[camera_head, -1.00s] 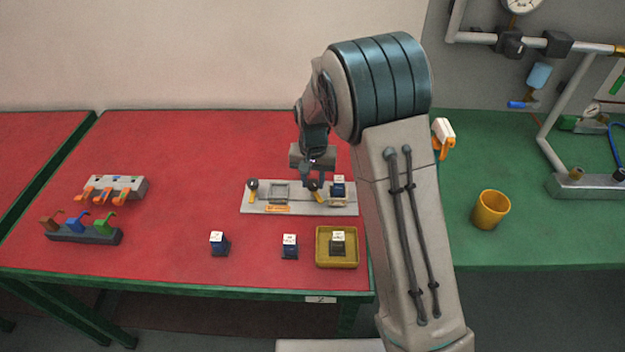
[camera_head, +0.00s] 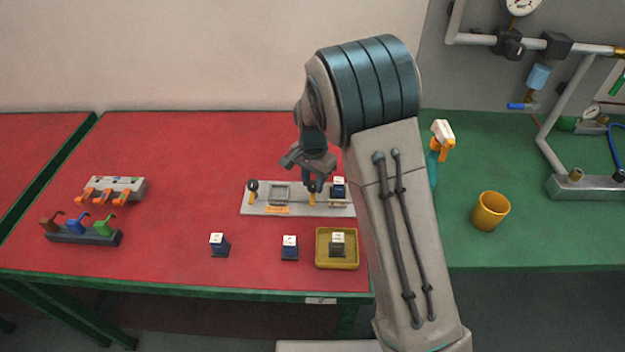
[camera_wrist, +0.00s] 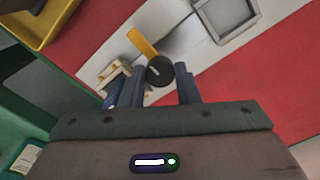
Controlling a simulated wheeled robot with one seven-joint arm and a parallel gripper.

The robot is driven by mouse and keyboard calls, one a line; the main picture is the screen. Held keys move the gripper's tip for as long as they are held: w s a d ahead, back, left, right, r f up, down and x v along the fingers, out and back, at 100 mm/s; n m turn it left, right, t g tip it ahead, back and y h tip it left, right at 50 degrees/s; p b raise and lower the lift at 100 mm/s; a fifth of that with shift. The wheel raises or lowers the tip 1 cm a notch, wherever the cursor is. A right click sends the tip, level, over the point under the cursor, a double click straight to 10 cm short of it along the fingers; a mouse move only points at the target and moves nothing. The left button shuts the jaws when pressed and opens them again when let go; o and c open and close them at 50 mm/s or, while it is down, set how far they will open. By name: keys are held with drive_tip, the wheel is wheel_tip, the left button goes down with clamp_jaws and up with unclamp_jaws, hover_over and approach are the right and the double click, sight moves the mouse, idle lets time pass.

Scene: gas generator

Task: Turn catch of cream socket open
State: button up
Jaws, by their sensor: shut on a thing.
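A pale grey panel (camera_head: 265,211) on the red table bears a grey socket (camera_head: 280,190) and, to its right, the cream socket (camera_wrist: 112,77) with a dark blue block (camera_head: 338,188) in it. The catch of the cream socket (camera_wrist: 160,70) has a round black knob and a yellow lever, which also shows in the head view (camera_head: 312,197). My gripper (camera_wrist: 161,84) is shut on the catch, its fingers on both sides of the knob. In the wrist view the lever points up and left, away from the fingers. The fingers partly hide the cream socket.
Another black-and-yellow catch (camera_head: 252,190) is at the panel's left end. A yellow tray (camera_head: 320,262) with a dark block stands in front. Two blue blocks (camera_head: 218,244) (camera_head: 290,247) stand to its left. Hook racks (camera_head: 95,238) are far left. A yellow cup (camera_head: 490,211) is on the green table.

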sight(313, 184)
idle(0.3)
drive_tip(key=o, duration=1)
drive_tip(key=shift+c, duration=0.2)
wheel_tip(313, 184, up, 14)
drive_tip(key=s+d+r+n+t, duration=0.1)
drive_tip(key=s+d+r+n, duration=0.25)
drive_tip(key=s+d, duration=0.6)
drive_tip(key=s+d+n+t, duration=0.1)
drive_tip(key=s+d+n, duration=0.1)
drive_tip(key=s, duration=0.6)
drive_tip(key=s+d+f+n+t, duration=0.1)
drive_tip(key=s+d+n, duration=0.1)
drive_tip(key=s, duration=0.6)
drive_tip(key=shift+d+f, duration=0.2)
drive_tip(key=shift+d, duration=0.5)
